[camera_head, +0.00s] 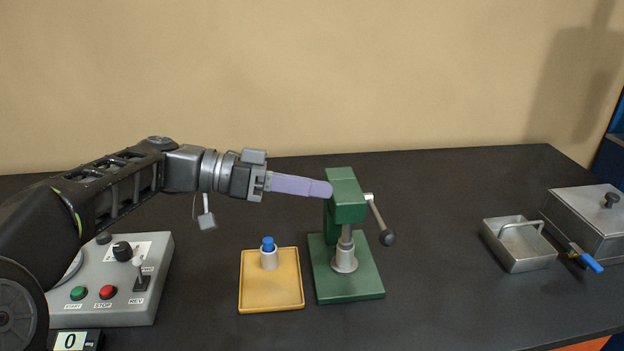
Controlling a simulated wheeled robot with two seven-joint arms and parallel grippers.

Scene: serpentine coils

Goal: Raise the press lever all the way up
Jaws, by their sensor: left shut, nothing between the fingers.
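The green press (346,196) stands on its green base plate (348,288) near the middle of the table. Its grey lever (375,212) comes off the right side of the press head and slopes down to a dark ball knob (387,238). My left gripper (322,189) reaches in from the left with its purple fingers shut and empty. Its fingertips overlap the left edge of the press head; I cannot tell whether they touch it. The lever is on the far side of the head from the gripper. My right gripper is not in view.
A yellow tray (272,308) holds a white cylinder with a blue top (268,256), left of the press. A grey control box (130,306) stands at the left under my arm. A metal basket (522,258) and lidded metal box (590,218) stand at the right.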

